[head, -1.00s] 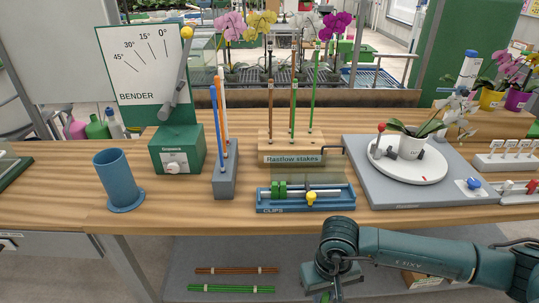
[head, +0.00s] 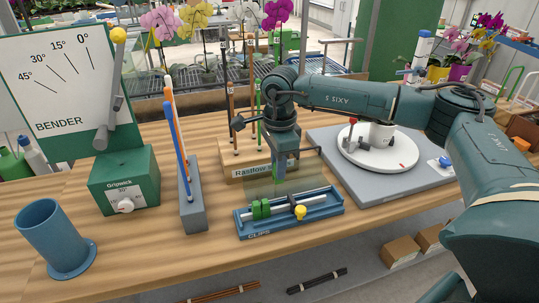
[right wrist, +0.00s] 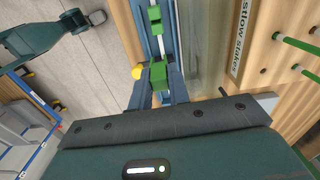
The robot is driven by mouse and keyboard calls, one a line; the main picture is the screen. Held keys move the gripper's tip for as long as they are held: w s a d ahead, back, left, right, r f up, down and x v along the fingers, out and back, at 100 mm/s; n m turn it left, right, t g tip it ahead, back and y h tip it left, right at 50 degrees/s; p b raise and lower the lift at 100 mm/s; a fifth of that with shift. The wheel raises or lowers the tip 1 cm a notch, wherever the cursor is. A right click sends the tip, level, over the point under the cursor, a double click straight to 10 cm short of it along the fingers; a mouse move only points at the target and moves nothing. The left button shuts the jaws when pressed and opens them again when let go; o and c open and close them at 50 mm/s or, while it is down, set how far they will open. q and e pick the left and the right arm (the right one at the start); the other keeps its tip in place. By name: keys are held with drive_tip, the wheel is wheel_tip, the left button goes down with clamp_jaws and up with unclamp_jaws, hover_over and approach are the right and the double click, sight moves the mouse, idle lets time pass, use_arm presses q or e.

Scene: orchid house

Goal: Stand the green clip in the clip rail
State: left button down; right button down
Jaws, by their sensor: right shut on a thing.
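The blue clip rail (head: 325,208) lies on the bench, with a pale rod and a yellow knob (head: 300,212). Two green clips (head: 261,209) sit side by side at its left part. My right gripper (head: 284,177) points down above and behind the rail. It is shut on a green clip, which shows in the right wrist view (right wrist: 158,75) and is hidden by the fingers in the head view. The rail's clips (right wrist: 155,15) show beyond it there. The held clip appears above the rail; I cannot tell whether it touches. My left gripper is out of view.
A clear panel stands behind the rail, before the wooden stake block (head: 232,166). The grey stake holder (head: 194,210) is left of the rail. The white turntable (head: 350,150) with its pot is to the right. Bench in front of the rail is narrow.

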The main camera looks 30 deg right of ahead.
drive_tip(key=shift+w+d+r, duration=0.1)
drive_tip(key=shift+w, duration=0.05)
drive_tip(key=shift+f+b, duration=0.5)
drive_tip(key=shift+f, duration=0.4)
drive_tip(key=shift+f+b, duration=1.4)
drive_tip(key=shift+f, duration=0.25)
drive_tip(key=shift+f+b, duration=0.3)
drive_tip(key=shift+f, duration=0.2)
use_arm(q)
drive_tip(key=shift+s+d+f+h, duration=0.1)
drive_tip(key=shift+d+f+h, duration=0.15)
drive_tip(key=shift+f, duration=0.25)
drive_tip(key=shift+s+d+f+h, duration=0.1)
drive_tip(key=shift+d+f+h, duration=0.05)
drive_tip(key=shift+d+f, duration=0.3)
use_arm(e)
drive_tip(key=shift+f, duration=0.1)
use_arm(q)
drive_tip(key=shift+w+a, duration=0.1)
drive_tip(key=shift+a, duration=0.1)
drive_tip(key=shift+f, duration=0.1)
use_arm(e)
drive_tip(key=shift+f, duration=0.15)
